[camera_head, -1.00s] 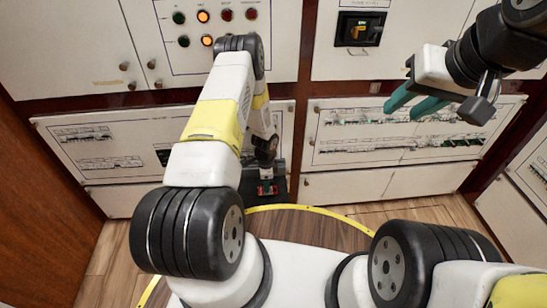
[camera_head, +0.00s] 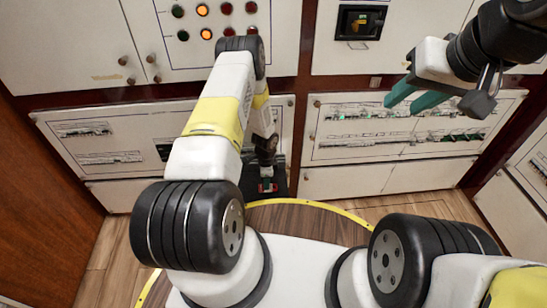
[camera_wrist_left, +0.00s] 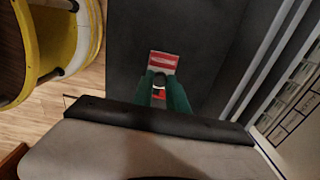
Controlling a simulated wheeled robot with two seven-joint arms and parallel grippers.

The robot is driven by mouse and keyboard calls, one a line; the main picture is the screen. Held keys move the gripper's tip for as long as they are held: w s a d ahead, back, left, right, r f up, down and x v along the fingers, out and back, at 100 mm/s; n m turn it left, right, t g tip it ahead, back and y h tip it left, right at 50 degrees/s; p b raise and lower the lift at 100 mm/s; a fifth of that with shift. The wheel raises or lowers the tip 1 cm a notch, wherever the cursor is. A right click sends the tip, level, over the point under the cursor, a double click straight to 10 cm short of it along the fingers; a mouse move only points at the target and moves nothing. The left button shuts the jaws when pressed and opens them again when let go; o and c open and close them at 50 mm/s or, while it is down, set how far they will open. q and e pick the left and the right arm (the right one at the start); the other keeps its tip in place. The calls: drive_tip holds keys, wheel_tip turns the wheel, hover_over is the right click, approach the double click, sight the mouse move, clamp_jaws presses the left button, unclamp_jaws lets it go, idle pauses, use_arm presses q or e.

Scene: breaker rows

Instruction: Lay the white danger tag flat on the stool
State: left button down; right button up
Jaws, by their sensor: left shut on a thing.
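The danger tag (camera_wrist_left: 163,62) is a small red and white card in the left wrist view. My left gripper (camera_wrist_left: 160,82) is shut on its near end between green fingers. A dark flat surface, which looks like the stool top (camera_wrist_left: 215,45), lies under the tag; in the head view the stool (camera_head: 281,184) is mostly hidden by my arm. I cannot tell whether the tag touches it. My right gripper (camera_head: 418,98) is open and empty, up at the right.
Cream breaker cabinets (camera_head: 400,128) with printed rows stand behind, close to the stool. A panel of lamps (camera_head: 212,22) is above. A yellow-edged round platform (camera_head: 312,215) is on the wood floor in front. A yellow and white rounded part (camera_wrist_left: 50,45) stands left in the wrist view.

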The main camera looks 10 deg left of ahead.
use_arm(q)
drive_tip(key=shift+f, duration=0.25)
drive_tip(key=c, duration=1.2)
unclamp_jaws()
drive_tip(key=shift+c, duration=0.2)
wheel_tip(320, 180, up, 8)
drive_tip(key=shift+f, duration=0.15)
